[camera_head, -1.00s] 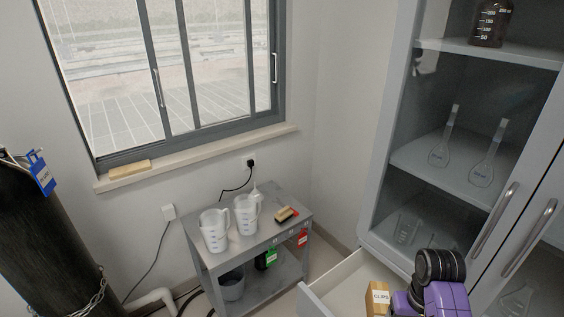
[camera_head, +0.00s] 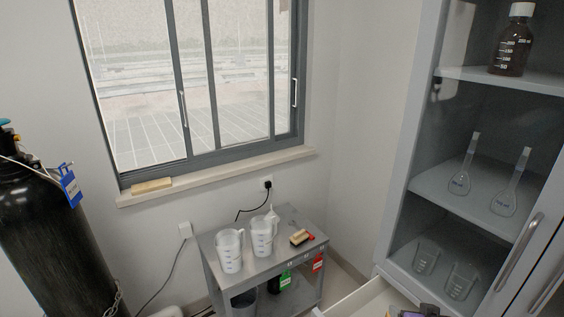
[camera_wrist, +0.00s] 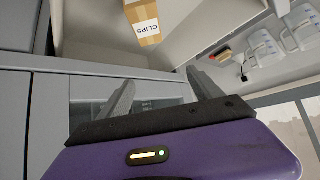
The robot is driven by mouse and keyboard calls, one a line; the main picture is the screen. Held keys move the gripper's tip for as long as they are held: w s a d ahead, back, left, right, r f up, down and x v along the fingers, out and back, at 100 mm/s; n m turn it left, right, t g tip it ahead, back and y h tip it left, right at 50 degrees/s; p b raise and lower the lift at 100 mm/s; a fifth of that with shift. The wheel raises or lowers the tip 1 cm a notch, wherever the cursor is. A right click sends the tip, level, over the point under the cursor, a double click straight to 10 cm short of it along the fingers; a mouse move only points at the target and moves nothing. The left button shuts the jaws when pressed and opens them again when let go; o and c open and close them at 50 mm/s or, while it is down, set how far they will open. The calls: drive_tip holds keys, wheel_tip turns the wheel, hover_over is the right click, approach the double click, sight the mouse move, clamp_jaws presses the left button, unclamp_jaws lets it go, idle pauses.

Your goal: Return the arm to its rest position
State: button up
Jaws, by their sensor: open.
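My gripper (camera_wrist: 160,100) shows in the wrist view with its two grey fingers spread apart and nothing between them. A small part of my purple and black arm shows at the bottom right edge of the head view. A cardboard box marked CLIPS (camera_wrist: 143,22) is at the top of the wrist view, in the open drawer (camera_wrist: 90,38), apart from the fingers. The drawer's pale front edge also shows at the bottom of the head view (camera_head: 352,301).
A glass-front cabinet (camera_head: 405,215) with flasks, beakers and a brown bottle (camera_head: 510,45) stands at the right. A grey cart (camera_head: 285,262) holds two measuring jugs (camera_head: 230,252) and a brush (camera_head: 299,237). A dark gas cylinder (camera_head: 50,235) stands at the left.

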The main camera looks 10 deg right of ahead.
drive_tip(key=s+a+r+n+t+y, duration=0.1)
drive_tip(key=s+a+r+t, duration=0.2)
drive_tip(key=s+a+r, duration=0.35)
drive_tip(key=s+a+r+n+t, duration=0.1)
drive_tip(key=s+a+r+t, duration=0.15)
drive_tip(key=s+a, duration=0.7)
drive_tip(key=s+a+r+n+t+y, duration=0.1)
drive_tip(key=s+a+r+t, duration=0.3)
drive_tip(key=s, duration=0.8)
drive_tip(key=s+a+n+g+y, duration=0.1)
drive_tip(key=s+a+g, duration=0.1)
drive_tip(key=s, duration=0.5)
drive_tip(key=shift+f+n+g+y, duration=0.3)
drive_tip(key=shift+f+n+g, duration=0.15)
drive_tip(key=shift+g, duration=0.3)
drive_tip(key=shift+a, duration=0.1)
